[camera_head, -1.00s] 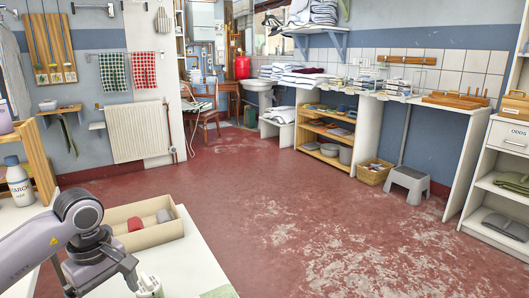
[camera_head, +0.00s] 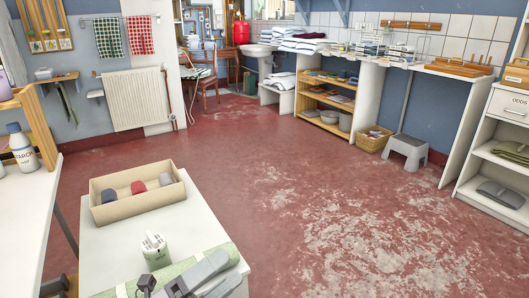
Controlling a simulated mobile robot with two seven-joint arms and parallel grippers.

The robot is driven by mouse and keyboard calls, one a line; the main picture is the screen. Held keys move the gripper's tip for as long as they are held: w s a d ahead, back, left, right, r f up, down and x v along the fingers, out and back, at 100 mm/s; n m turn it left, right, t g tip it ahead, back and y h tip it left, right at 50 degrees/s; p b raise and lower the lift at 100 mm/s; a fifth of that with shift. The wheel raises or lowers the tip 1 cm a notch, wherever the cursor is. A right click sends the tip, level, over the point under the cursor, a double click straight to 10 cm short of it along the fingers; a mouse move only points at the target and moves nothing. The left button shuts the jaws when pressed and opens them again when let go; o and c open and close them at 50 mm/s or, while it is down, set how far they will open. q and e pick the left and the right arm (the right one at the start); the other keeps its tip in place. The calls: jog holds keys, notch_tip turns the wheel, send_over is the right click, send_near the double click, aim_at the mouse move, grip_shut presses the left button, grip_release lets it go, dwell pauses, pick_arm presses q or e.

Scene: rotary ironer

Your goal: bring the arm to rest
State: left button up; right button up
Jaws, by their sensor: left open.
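My left gripper (camera_head: 226,271) shows at the bottom edge of the head view, low over the near end of the white table (camera_head: 98,243). Its two grey fingers point right and stand apart, with nothing seen between them. A pale green cloth (camera_head: 126,288) lies along the table edge just behind the gripper; I cannot tell whether they touch. The rest of my left arm is mostly cut off by the frame. My right gripper is not in view.
A starch bottle (camera_head: 22,148) stands on the left counter. The red floor (camera_head: 290,200) beyond is clear.

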pick_arm(q)
jog(key=s+a+f+n+g+y, duration=0.1)
jog(key=s+a+f+n+y, duration=0.35)
jog(key=f+n, duration=0.45)
jog(key=s+a+f+n+g+y, duration=0.1)
jog(key=s+a+f+n+y, duration=0.35)
jog(key=n, duration=0.55)
jog(key=s+a+f+n+g+y, duration=0.1)
jog(key=s+a+f+n+y, duration=0.2)
jog(key=f+n+y, duration=0.5)
notch_tip(320, 180, up, 13)
jog(key=n+h+p, duration=0.1)
jog(key=h+p, duration=0.1)
jog(key=p, duration=1.4)
jog(key=shift+s+a+f+p, duration=0.2)
jog(key=shift+s+a+p, duration=0.15)
jog(key=shift+a, duration=0.1)
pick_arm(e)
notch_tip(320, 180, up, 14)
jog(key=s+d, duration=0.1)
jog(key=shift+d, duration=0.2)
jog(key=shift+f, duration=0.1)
